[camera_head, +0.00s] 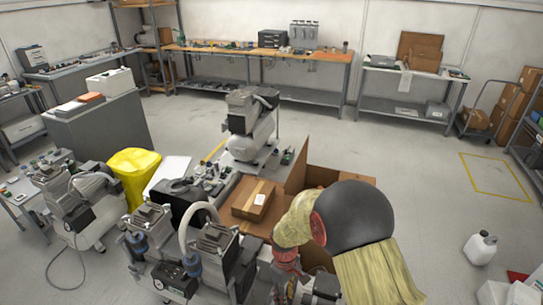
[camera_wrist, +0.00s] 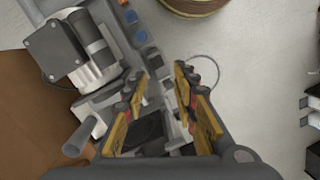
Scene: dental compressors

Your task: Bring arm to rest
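In the wrist view my gripper (camera_wrist: 163,80) has its two yellow-padded fingers spread apart, with a gap between the tips. I see nothing clasped between them. Grey and dark machine parts show beyond and between the fingers; I cannot tell if they touch. A compressor motor (camera_wrist: 70,50) lies to the upper left of the fingers in the wrist view. In the head view my arm (camera_head: 355,215) reaches in at the lower right, bent low over the compressors and an open cardboard box. My fingertips are not clear in the head view.
Compressors (camera_head: 205,250) crowd the front, with another compressor (camera_head: 248,130) behind. An open cardboard box (camera_head: 298,172) and a closed carton (camera_head: 254,198) are beside my arm. A yellow bag (camera_head: 134,170) is at left. A white jug (camera_head: 480,247) stands right. The middle floor behind is clear.

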